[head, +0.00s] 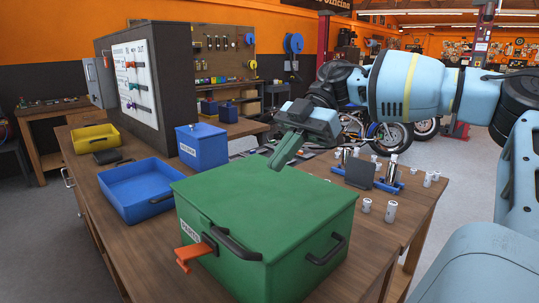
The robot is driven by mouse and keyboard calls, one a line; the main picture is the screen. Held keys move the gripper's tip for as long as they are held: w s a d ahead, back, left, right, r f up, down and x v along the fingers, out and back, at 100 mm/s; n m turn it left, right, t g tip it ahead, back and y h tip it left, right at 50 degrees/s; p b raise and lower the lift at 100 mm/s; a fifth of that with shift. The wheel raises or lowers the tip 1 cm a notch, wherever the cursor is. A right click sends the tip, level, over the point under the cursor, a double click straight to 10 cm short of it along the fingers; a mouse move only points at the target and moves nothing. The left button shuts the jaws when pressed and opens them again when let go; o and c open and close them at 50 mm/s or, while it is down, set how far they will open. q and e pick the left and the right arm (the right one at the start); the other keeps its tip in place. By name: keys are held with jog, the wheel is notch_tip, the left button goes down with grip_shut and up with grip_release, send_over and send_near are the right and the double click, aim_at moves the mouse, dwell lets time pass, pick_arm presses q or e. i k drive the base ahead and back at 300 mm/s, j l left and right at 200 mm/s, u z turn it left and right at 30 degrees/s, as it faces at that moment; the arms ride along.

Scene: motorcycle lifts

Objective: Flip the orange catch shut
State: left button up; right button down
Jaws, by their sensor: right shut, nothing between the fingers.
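A green box (283,210) with its lid down stands at the front of the wooden bench. The orange catch (195,253) is on its front left face, sticking outward beside a black handle and a white label. My right gripper (277,168) is shut and empty, its fingers pointing down at the far edge of the lid. I cannot tell if the fingertips touch the lid. The catch is well to the left and front of the gripper. My left gripper is not in view.
A blue tray (140,188), a yellow bin (96,138) and a blue box (202,146) stand left and behind on the bench (101,203). Several sockets (390,211) and a blue rack (379,183) are on the right. Bench space left of the catch is clear.

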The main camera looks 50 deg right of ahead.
aim_at(184, 254)
jog(key=k, duration=1)
